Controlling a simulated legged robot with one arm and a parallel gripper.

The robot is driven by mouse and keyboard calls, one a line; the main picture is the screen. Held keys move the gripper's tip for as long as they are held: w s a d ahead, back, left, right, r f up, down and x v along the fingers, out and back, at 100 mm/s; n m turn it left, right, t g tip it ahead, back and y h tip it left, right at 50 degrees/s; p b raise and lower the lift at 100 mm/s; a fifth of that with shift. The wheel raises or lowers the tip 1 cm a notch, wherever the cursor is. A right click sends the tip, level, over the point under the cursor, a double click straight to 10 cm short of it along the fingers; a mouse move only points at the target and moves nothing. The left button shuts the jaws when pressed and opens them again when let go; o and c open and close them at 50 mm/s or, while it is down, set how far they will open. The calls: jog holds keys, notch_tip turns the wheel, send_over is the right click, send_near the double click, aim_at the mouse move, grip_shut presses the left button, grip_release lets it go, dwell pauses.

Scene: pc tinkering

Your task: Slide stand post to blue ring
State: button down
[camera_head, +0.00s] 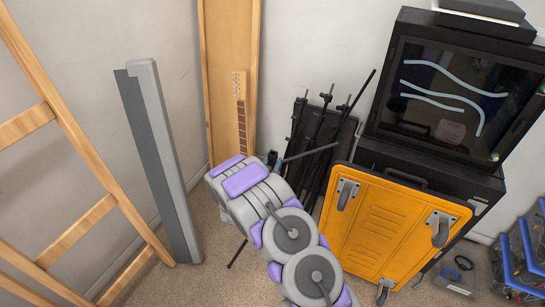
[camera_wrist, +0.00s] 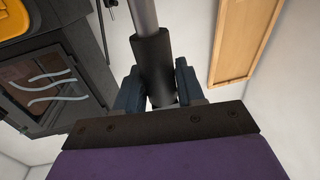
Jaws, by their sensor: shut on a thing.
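The stand post (camera_wrist: 143,18) is a grey metal tube that runs into a black sleeve (camera_wrist: 152,62) in the wrist view. My gripper (camera_wrist: 158,88) has its two dark fingers on either side of the black sleeve and is shut on it. In the head view a thin dark bar (camera_head: 312,153), which looks like part of the post, sticks out to the right beyond my gripper (camera_head: 272,162). My arm hides most of the stand there. I cannot make out a blue ring on the post in either view.
Several dark stands (camera_head: 318,125) lean against the wall behind. An orange cart (camera_head: 395,225) stands on edge at right, before a black PC case (camera_head: 450,85). A clear box (camera_head: 458,275) and blue bins (camera_head: 515,260) lie right. A wooden ladder (camera_head: 85,220) and grey beam (camera_head: 165,165) are left.

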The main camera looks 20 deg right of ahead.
jog(key=shift+f, duration=0.35)
jog(key=c, duration=0.8)
grip_release()
jog(key=shift+w, duration=0.1)
jog(key=p+v, duration=0.2)
jog(key=v, duration=1.5)
jog(key=shift+a, duration=0.25)
